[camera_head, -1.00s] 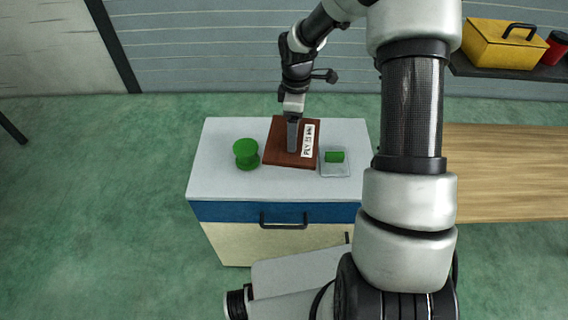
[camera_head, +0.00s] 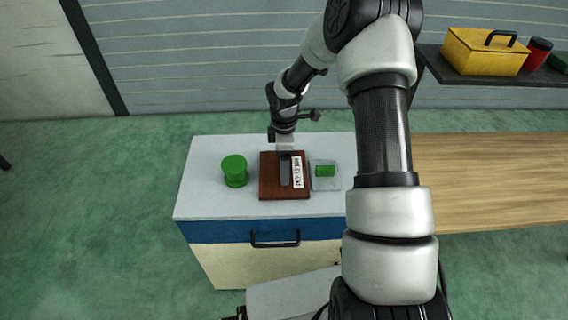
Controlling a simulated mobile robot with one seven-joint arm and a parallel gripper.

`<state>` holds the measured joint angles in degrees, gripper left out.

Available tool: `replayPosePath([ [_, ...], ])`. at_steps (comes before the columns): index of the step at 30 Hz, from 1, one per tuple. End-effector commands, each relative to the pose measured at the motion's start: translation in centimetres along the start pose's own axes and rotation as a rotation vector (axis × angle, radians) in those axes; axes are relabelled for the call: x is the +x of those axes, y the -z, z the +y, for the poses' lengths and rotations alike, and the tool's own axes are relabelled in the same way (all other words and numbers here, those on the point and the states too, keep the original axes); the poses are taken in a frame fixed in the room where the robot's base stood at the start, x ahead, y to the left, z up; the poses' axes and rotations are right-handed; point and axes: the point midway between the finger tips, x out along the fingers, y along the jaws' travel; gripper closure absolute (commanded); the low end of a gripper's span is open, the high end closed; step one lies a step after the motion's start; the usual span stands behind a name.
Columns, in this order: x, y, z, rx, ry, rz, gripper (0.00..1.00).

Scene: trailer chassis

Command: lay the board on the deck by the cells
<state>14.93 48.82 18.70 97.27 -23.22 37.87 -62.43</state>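The board (camera_head: 270,190) is a square reddish-brown plate with a white lettered label on its right half. It appears over the pale top of the cabinet, between a green spool-like piece and a small green cylinder; I cannot tell whether it rests on the top or hangs just above. My gripper (camera_head: 285,180) points down over the middle of the board and appears shut on it, though the contact at the fingertips is hard to see. The wooden deck (camera_head: 490,180) lies to the right, partly behind my arm. I cannot make out the cells with certainty.
The cabinet top (camera_head: 205,200) has bare room at its left. The green spool (camera_head: 235,171) stands left of the board; the green cylinder (camera_head: 325,170) lies on a small clear tray at its right. A dark shelf behind holds a yellow toolbox (camera_head: 485,52) and a red can (camera_head: 537,54).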

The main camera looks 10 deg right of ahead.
Motion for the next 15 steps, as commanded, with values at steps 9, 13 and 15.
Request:
replayPosePath([
  [9,0.22,0.02,-0.01,0.0,0.0,0.0,0.09],
  [13,0.22,0.03,-0.02,0.0,0.001,0.0,0.03],
  [15,0.21,0.03,-0.02,0.0,0.001,0.0,0.03],
])
